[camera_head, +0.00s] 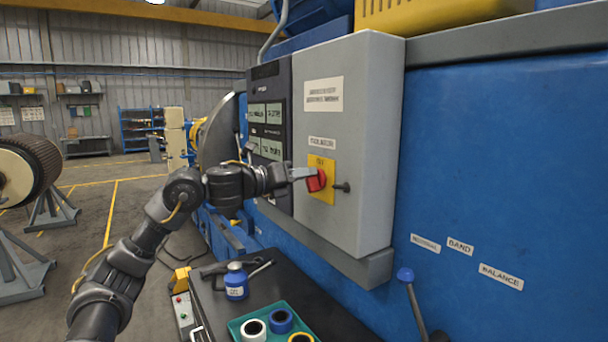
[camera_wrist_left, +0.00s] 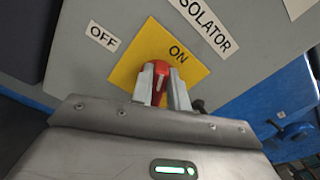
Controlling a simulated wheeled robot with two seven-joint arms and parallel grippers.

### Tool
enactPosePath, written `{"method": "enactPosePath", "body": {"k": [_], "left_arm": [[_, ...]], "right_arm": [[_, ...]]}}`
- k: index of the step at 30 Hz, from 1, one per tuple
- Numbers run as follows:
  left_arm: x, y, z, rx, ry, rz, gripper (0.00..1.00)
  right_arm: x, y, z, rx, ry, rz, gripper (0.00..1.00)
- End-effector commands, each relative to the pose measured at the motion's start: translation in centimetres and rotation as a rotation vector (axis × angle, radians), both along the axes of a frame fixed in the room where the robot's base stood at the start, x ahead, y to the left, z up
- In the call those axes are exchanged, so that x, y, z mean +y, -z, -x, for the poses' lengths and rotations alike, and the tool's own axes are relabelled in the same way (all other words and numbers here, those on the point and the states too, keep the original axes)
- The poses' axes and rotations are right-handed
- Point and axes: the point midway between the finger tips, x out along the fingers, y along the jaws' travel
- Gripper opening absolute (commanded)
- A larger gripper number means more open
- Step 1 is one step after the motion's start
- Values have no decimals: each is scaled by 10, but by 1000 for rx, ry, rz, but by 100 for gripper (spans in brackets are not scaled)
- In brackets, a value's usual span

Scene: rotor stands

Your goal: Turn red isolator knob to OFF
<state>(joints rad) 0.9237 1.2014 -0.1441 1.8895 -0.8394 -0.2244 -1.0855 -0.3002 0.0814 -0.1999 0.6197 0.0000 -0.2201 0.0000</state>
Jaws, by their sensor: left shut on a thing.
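The red isolator knob (camera_head: 316,182) sits on a yellow plate (camera_head: 327,165) on the front of a grey cabinet (camera_head: 372,130). My left gripper (camera_head: 308,177) reaches it from the left. In the left wrist view, the two fingers of my left gripper (camera_wrist_left: 161,85) are shut on the red knob (camera_wrist_left: 157,68), one on each side. The yellow plate (camera_wrist_left: 182,52) reads ON above the knob, and an OFF label (camera_wrist_left: 102,37) is to its left. The knob's handle points up in that view, nearer ON than OFF. My right gripper is not seen.
A dark handle (camera_head: 342,187) sticks out just right of the plate. Below is a black cart top (camera_head: 265,285) with a blue bottle (camera_head: 236,282) and a green tray (camera_head: 237,327) of tape rolls.

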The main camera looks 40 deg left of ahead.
Motion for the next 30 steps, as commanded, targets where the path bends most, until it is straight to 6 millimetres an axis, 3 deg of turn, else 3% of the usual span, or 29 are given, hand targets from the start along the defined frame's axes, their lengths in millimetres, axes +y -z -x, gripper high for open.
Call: {"method": "enactPosePath", "body": {"k": [30], "left_arm": [[10,12,-3,263,-1,881,0]], "right_arm": [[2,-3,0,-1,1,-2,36]]}}
